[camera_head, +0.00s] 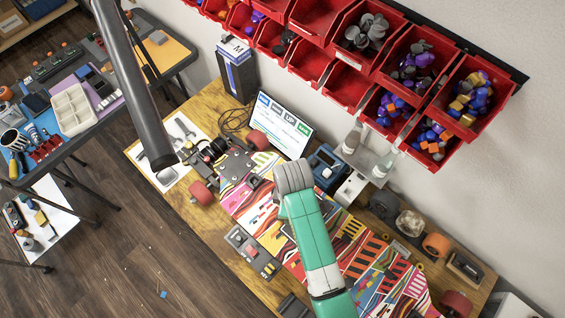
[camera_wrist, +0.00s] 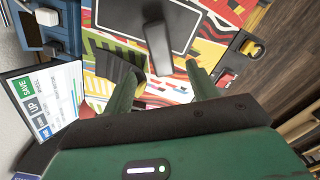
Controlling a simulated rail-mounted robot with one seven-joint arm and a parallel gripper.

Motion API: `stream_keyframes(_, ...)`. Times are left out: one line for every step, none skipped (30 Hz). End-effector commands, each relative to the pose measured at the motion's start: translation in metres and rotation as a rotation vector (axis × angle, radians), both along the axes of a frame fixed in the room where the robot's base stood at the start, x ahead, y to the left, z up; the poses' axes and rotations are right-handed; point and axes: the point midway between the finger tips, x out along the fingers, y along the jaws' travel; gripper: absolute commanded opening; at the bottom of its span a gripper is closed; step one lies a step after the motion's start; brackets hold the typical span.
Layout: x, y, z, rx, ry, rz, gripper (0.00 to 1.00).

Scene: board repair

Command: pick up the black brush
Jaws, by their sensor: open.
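A dark, long, narrow thing, which looks like the black brush (camera_wrist: 158,42), shows in the wrist view above a dark rectangular pad (camera_wrist: 112,14). Its lower end comes down between the tips of my gripper (camera_wrist: 161,78). The two green fingers are apart, one on each side, with nothing held. I cannot tell how much height separates the fingers from the brush. In the head view my green arm with its grey wrist joint (camera_head: 293,178) reaches over the workbench and hides the fingers. I cannot make out the brush there.
A bright label screen (camera_head: 280,124) stands at the back of the wooden bench (camera_head: 215,105). A blue device (camera_head: 326,167) is right of it. Colourful boards cover the middle. Red bins (camera_head: 345,85) hang on the wall.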

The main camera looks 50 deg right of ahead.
Motion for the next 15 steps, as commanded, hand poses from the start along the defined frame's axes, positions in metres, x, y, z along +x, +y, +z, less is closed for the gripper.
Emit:
stream_keyframes(0.000,0.000,-0.003,-0.001,-0.001,0.000,0.58)
stream_keyframes(0.000,0.000,-0.004,0.000,-0.001,0.000,0.58)
stream_keyframes(0.001,0.000,-0.008,-0.001,-0.002,0.000,0.58)
stream_keyframes(0.001,0.000,-0.011,-0.002,-0.002,0.000,0.58)
stream_keyframes(0.001,0.000,-0.015,-0.001,-0.002,0.000,0.58)
stream_keyframes(0.001,0.000,-0.021,-0.002,-0.002,-0.001,0.58)
stream_keyframes(0.001,0.000,-0.024,-0.002,-0.002,-0.001,0.58)
stream_keyframes(0.001,0.001,-0.027,-0.002,-0.002,-0.001,0.58)
stream_keyframes(0.001,0.000,-0.028,-0.003,-0.005,-0.001,0.58)
stream_keyframes(0.001,0.000,-0.028,-0.004,-0.006,-0.001,0.58)
stream_keyframes(0.001,0.001,-0.030,-0.004,-0.006,-0.001,0.58)
stream_keyframes(0.001,0.001,-0.035,-0.002,-0.004,-0.001,0.58)
stream_keyframes(0.000,0.002,-0.040,-0.002,-0.003,-0.001,0.58)
stream_keyframes(-0.001,0.002,-0.045,-0.002,-0.002,-0.001,0.58)
stream_keyframes(-0.001,0.003,-0.053,-0.002,-0.002,-0.001,0.58)
